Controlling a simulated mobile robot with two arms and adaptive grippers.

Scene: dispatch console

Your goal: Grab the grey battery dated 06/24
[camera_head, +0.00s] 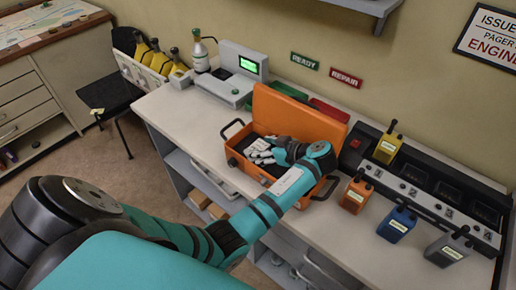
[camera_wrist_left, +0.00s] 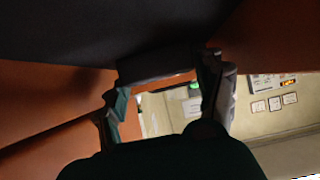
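My left gripper (camera_head: 262,152) reaches into an open orange case (camera_head: 300,117) on the counter. Its fingers stand apart in the left wrist view (camera_wrist_left: 165,82), with nothing seen between them but the room behind. The case walls (camera_wrist_left: 50,105) lie close around it there. A grey unit (camera_head: 448,247) with a black top and a pale label stands on the counter at the right, apart from the gripper. Its date is too small to read. No other grey battery can be made out, and the inside of the case is largely hidden. My right gripper is not in view.
An orange unit (camera_head: 356,194) and a blue unit (camera_head: 396,224) stand beside the grey one. Behind them is a black charger (camera_head: 440,180) holding a yellow unit (camera_head: 388,147). A grey device (camera_head: 243,62) stands at the back left. The front right counter is bare.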

